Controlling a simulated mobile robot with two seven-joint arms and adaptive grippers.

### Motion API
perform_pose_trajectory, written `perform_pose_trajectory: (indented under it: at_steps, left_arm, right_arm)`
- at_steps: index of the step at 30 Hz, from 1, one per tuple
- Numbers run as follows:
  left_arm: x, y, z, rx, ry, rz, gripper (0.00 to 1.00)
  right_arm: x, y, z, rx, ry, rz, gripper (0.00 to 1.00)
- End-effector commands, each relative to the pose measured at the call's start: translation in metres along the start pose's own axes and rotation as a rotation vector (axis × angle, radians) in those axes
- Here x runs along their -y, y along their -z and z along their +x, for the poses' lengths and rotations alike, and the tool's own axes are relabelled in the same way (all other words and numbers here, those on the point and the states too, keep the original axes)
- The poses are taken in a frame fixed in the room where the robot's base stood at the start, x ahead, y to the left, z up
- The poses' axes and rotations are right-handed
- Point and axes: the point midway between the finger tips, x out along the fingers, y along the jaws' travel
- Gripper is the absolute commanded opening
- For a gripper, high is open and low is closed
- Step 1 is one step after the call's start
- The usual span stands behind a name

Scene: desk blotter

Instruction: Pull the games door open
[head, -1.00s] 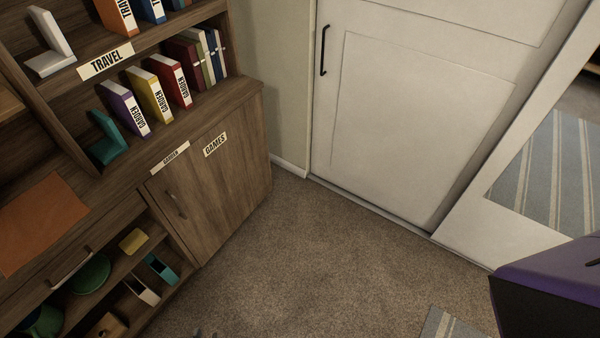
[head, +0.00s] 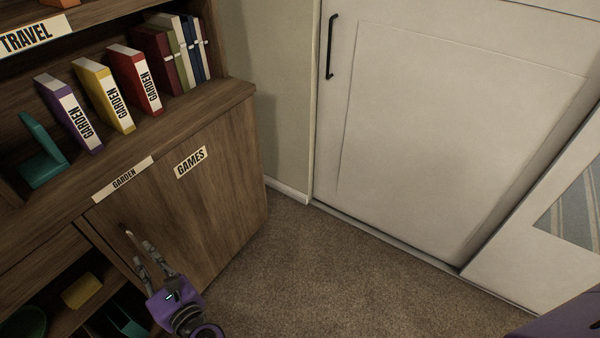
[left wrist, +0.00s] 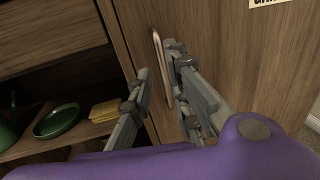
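The games door (head: 225,205) is a brown wooden cupboard door with a "GAMES" label (head: 190,162), and it is shut. Its slim metal handle (left wrist: 156,50) stands upright near the door's left edge in the left wrist view. In the head view only the handle's upper end (head: 126,231) shows clearly. My left gripper (head: 139,254) is open at the handle, also seen in the left wrist view (left wrist: 158,60). There the handle appears between the two fingers, closer to the right one. I cannot tell whether they touch it. My right gripper is not in view.
Open shelves left of the door hold a green dish (left wrist: 56,121) and a yellow item (head: 82,290). Garden binders (head: 104,94) and a teal bookend (head: 42,150) stand above. Carpet (head: 330,275) before the door is clear. A white door (head: 440,130) stands at right.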

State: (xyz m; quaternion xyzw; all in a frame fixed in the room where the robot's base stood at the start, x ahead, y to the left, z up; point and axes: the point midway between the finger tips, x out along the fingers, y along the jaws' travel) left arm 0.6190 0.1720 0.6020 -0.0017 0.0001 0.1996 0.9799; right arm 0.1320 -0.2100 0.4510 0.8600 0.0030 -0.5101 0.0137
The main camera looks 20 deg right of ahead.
Motion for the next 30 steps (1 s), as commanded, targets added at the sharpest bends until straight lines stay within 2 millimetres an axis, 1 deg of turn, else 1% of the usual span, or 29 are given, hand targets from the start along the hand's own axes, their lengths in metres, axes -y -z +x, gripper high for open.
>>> perform_pose_trajectory:
  at_steps: [5,9,12,15,19,26,30]
  left_arm:
    - [0.001,-0.001,0.023,0.004,0.002,-0.002,0.17]
    - [0.001,-0.001,0.047,0.004,0.004,0.000,0.17]
    - [0.001,-0.001,0.060,0.003,0.004,0.001,0.17]
    - [0.001,-0.001,0.070,0.003,0.004,0.001,0.17]
    - [0.000,0.000,0.075,0.001,0.003,0.001,0.17]
    - [0.000,0.000,0.076,0.001,0.003,0.001,0.17]
    - [0.000,0.000,0.075,0.001,0.003,0.001,0.00]
  right_arm:
    - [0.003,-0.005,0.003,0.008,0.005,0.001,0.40]
    - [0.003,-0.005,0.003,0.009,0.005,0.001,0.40]
    - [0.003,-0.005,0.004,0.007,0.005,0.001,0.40]
    - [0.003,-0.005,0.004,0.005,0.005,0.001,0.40]
    - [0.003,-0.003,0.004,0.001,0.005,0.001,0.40]
    - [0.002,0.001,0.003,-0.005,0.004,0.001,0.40]
    - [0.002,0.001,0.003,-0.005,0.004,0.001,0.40]
